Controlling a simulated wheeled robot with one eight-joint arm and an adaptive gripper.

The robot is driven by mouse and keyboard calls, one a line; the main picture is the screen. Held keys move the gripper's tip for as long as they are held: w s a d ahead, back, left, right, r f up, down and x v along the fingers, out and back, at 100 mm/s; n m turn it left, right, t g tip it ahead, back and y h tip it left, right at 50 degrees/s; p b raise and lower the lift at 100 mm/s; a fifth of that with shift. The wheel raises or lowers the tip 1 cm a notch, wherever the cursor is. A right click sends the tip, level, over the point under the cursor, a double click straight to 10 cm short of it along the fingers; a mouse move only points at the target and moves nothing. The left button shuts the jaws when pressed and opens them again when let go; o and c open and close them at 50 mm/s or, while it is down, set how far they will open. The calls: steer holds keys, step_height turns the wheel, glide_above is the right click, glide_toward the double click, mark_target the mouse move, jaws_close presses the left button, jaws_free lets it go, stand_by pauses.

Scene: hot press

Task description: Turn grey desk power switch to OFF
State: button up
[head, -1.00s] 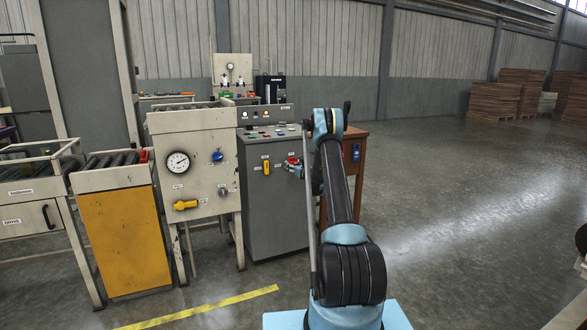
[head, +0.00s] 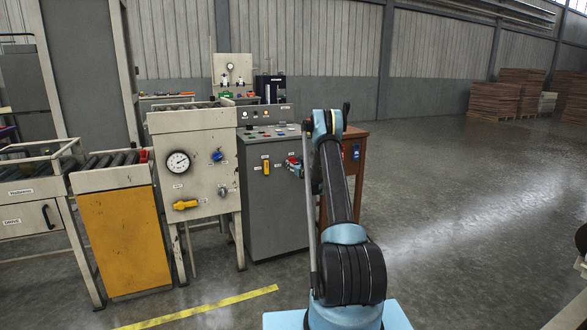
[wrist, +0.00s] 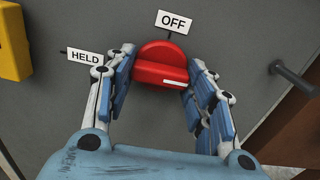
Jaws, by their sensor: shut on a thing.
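The grey desk (head: 275,215) stands left of my arm in the head view. Its red rotary power switch (wrist: 160,63) is in the upper middle of the wrist view, with a white mark on its right side. An OFF label (wrist: 173,21) is just above the switch and a HELD label (wrist: 84,56) is to its left. My gripper (wrist: 164,66) is shut on the red switch, with one blue-padded finger on each side. In the head view the gripper (head: 296,164) is at the desk's front, partly hiding the switch.
A yellow switch (head: 266,167) is on the desk front, left of the red one. A dark bar handle (wrist: 292,76) sticks out at right in the wrist view.

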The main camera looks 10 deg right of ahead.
steer(key=shift+n, duration=0.3)
steer(key=shift+a+n, duration=0.15)
steer(key=shift+n, duration=8.55)
steer(key=o, duration=1.1)
steer(key=shift+c, duration=0.2)
